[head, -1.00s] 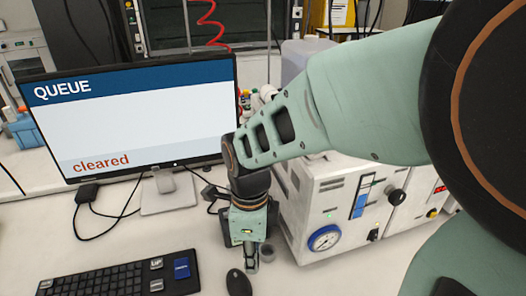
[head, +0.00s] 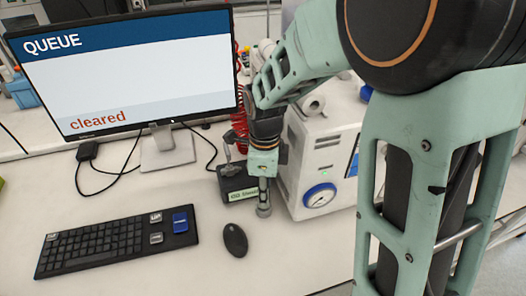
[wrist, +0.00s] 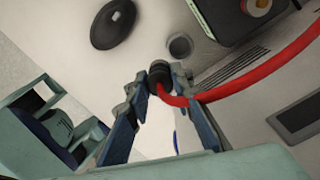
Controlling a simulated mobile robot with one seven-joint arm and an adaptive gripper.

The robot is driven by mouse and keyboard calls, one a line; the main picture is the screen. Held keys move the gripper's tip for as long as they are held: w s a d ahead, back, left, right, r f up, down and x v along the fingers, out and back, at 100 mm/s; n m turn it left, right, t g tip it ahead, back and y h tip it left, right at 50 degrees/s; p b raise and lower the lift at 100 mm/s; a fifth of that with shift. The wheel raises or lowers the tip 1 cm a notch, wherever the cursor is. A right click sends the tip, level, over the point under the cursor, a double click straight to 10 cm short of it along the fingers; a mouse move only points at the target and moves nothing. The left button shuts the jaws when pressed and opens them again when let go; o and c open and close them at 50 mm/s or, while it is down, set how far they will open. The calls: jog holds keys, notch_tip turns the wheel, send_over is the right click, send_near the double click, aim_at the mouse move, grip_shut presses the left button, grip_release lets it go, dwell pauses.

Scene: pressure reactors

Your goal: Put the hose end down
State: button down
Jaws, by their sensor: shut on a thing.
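My gripper (head: 264,192) points down over the bench, between the mouse and the white instrument. In the wrist view my gripper (wrist: 160,84) is shut on the hose end (wrist: 159,72), a black ribbed collar with a red hose (wrist: 265,75) running off to the right. A small grey round fitting (wrist: 180,46) shows on the bench just beyond the hose end. The hose end appears apart from it, but its height above the bench is hard to tell. In the head view the fingers hide the hose end; red coils (head: 240,127) show behind the arm.
A black mouse (head: 235,240) and keyboard (head: 105,245) lie left of my gripper. A dark box with a green label (head: 232,183) stands close to its left. The white instrument (head: 315,150) with a gauge is close on the right. A monitor (head: 120,70) reads "cleared".

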jog(key=w+f+b, duration=0.1)
jog(key=f, duration=0.1)
jog(key=w+f, duration=0.2)
jog(key=shift+w+f+b, duration=0.2)
jog(key=shift+f+b, duration=0.15)
jog(key=shift+w+f+b, duration=0.15)
jog(key=shift+f+b, duration=0.4)
jog(key=shift+f, duration=0.35)
jog(key=shift+w+f+b, duration=0.15)
jog(key=shift+f+b, duration=0.4)
jog(key=shift+f, duration=0.3)
jog(key=shift+s+f+b, duration=0.3)
jog(key=shift+f+b, duration=0.25)
jog(key=shift+f, duration=0.05)
jog(key=c, duration=1.9)
grip_release()
jog(key=shift+s, duration=0.1)
jog(key=shift+o, duration=0.9)
jog(key=shift+f, duration=0.25)
jog(key=shift+r, duration=0.1)
jog(key=shift+w+r, duration=0.1)
jog(key=shift+w, duration=0.1)
